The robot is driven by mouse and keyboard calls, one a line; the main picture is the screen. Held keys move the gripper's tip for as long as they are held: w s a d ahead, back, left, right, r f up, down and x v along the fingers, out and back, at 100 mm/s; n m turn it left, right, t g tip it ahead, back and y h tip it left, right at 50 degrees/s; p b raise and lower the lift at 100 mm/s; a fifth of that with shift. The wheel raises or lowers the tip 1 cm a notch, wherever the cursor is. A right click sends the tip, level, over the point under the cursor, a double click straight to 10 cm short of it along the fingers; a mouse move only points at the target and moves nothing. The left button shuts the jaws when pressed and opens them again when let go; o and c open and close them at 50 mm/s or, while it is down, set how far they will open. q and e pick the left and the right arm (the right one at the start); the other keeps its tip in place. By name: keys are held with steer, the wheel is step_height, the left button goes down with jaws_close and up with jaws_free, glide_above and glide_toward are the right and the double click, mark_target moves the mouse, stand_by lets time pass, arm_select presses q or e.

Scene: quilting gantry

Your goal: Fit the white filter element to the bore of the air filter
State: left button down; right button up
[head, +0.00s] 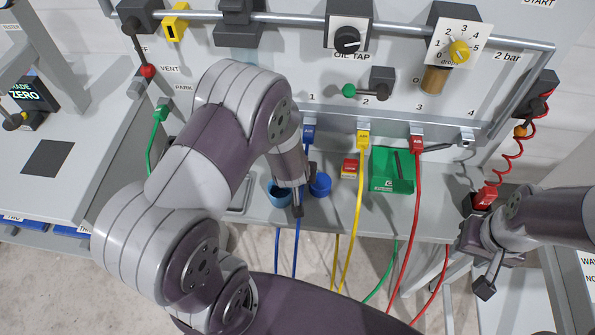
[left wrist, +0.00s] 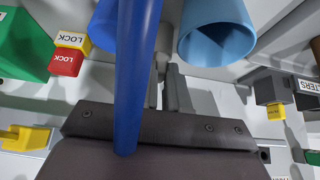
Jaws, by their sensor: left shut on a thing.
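My left gripper (head: 303,190) points down at the bench between a light blue cup (head: 277,193) and a darker blue cup (head: 320,184). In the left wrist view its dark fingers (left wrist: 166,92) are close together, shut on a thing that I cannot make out. The light blue cup (left wrist: 215,35) is open and beside the fingers in that view. A blue hose (left wrist: 135,70) crosses in front of the gripper body. My right gripper (head: 482,262) is at the right bench edge; its opening is unclear. I cannot make out the white filter element or identify the air filter's bore.
A red coiled hose (head: 512,145) hangs at right. A panel with knobs (head: 347,38) rises behind.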

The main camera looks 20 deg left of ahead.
arm_select(q)
steer(key=c, duration=1.1)
jaws_free()
steer(key=shift+f, duration=0.1)
steer(key=shift+c, duration=0.2)
steer(key=shift+s, duration=0.1)
steer(key=shift+r, duration=0.35)
steer(key=s+d+r+m+g+h+p, duration=0.1)
steer(key=s+d+r+m+g+p, duration=0.1)
steer(key=s+r, duration=1)
step_height(320, 180, up, 5)
steer(key=m+g+p, duration=0.1)
steer(key=g, duration=0.1)
steer(key=shift+s+g+h, duration=0.35)
steer(key=shift+g+h, duration=0.05)
steer(key=shift+f, duration=0.1)
